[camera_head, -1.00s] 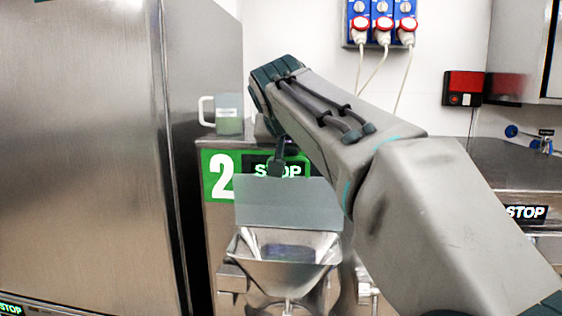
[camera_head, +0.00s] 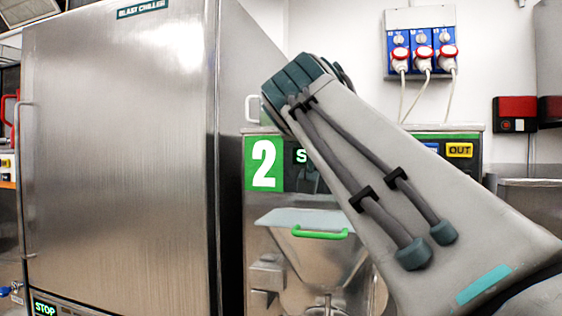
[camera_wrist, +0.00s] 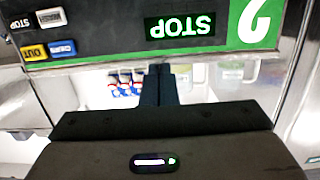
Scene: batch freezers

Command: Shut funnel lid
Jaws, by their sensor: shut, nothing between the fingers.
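The funnel lid (camera_head: 290,218) is a pale flat plate with a green handle (camera_head: 320,233) at its front edge. In the head view it lies down, roughly level, over the steel funnel (camera_head: 325,262) of machine 2. Whether it sits fully flush I cannot tell. My gripper (camera_wrist: 159,70) is shut and empty in the wrist view, in front of the machine's upper panel. In the head view my arm hides most of it. It is above the lid and apart from it.
The green "2" sign (camera_head: 264,164) and a partly hidden STOP display are above the funnel. A tall steel blast chiller (camera_head: 120,150) stands close on the left. Blue sockets (camera_head: 424,53) and a red-black box (camera_head: 515,115) are on the back wall.

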